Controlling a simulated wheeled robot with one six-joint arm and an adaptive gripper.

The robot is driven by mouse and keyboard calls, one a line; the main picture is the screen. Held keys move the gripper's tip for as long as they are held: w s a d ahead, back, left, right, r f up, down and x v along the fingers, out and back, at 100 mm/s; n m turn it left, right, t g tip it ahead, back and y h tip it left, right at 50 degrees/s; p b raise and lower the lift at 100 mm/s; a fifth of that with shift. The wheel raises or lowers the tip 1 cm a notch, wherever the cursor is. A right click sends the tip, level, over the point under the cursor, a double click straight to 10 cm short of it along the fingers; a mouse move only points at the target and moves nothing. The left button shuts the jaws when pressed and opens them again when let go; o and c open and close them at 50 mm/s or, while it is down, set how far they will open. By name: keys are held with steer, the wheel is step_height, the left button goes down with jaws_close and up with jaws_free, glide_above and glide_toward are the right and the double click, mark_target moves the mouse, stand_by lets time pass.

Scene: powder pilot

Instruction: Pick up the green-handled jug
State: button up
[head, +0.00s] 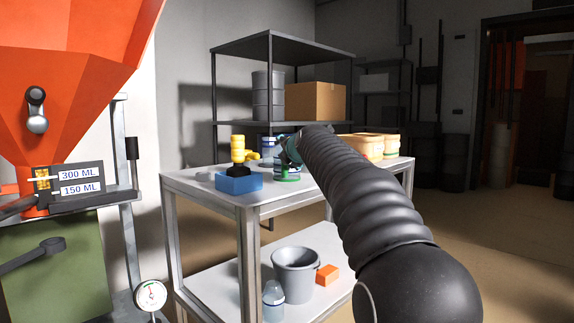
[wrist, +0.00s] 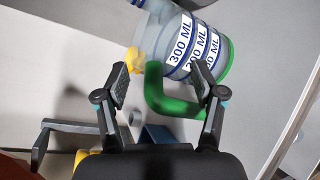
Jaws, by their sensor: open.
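In the wrist view the jug's body (wrist: 178,45) lies just beyond my gripper (wrist: 160,72). Its green handle (wrist: 155,92) shows between my two fingers, which are spread apart on either side of it. I cannot tell whether the fingers touch it. In the head view the jug stands on the table, mostly hidden by my gripper (head: 291,150); its green base (head: 288,178) shows below. My gripper is open and empty.
A blue block with a yellow-topped tool (head: 238,184) stands left of the jug on the table (head: 215,195). A yellow part (head: 252,155) and wooden-coloured tubs (head: 365,146) are nearby. A grey bucket (head: 296,275) stands on the lower shelf. An orange hopper (head: 70,90) stands left.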

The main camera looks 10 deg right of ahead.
steer(key=shift+w+f, duration=0.1)
steer(key=shift+w, duration=0.45)
